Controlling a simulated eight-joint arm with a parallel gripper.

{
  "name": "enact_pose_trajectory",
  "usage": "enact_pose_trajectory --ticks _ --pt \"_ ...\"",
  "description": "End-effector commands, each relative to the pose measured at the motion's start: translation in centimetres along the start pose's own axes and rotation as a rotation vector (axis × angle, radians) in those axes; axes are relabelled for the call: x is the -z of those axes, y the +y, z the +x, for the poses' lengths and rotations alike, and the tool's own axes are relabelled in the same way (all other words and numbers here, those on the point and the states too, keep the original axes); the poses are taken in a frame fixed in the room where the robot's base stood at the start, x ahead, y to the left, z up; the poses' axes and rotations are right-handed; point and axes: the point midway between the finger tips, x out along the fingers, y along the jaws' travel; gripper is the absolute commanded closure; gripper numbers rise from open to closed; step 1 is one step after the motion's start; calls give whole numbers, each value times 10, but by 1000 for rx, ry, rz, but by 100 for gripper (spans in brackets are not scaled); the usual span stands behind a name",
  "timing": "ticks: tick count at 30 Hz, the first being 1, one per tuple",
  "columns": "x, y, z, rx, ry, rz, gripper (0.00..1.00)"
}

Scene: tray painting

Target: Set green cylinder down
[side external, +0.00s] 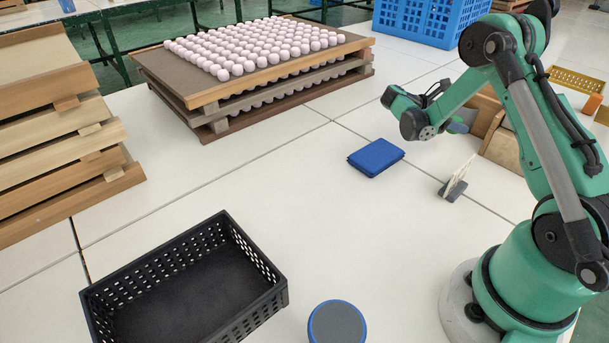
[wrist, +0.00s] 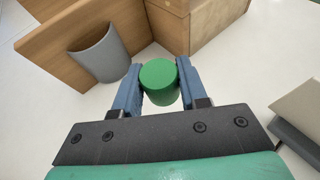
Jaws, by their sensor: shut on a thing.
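A green cylinder (wrist: 159,84) sits upright-looking between the two blue fingers of my gripper (wrist: 160,72) in the wrist view. The fingers press on it from left and right, so my gripper is shut on it. White table shows around it, and wooden pieces stand just beyond. I cannot tell from the wrist view whether its base touches the table. In the side external view my fingers and the cylinder are mostly hidden behind my arm, near the wooden pieces.
Beyond the cylinder are a wooden panel (wrist: 62,45) with a grey curved cup (wrist: 100,53) against it and a wooden block (wrist: 195,32). A pale card in a dark holder (side external: 454,191), blue folded cloth (side external: 376,157) and black crate (side external: 262,297) lie around. Table centre is clear.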

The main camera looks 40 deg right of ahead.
Motion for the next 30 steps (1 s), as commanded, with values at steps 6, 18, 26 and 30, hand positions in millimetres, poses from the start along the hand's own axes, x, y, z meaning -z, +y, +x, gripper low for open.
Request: enact_pose_trajectory --ticks 6,18,26,30 --pt "16 0 7 0 0 0 100" --pt "42 0 18 0 0 0 100" --pt "46 0 19 0 0 0 100" --pt "46 0 19 0 0 0 31"
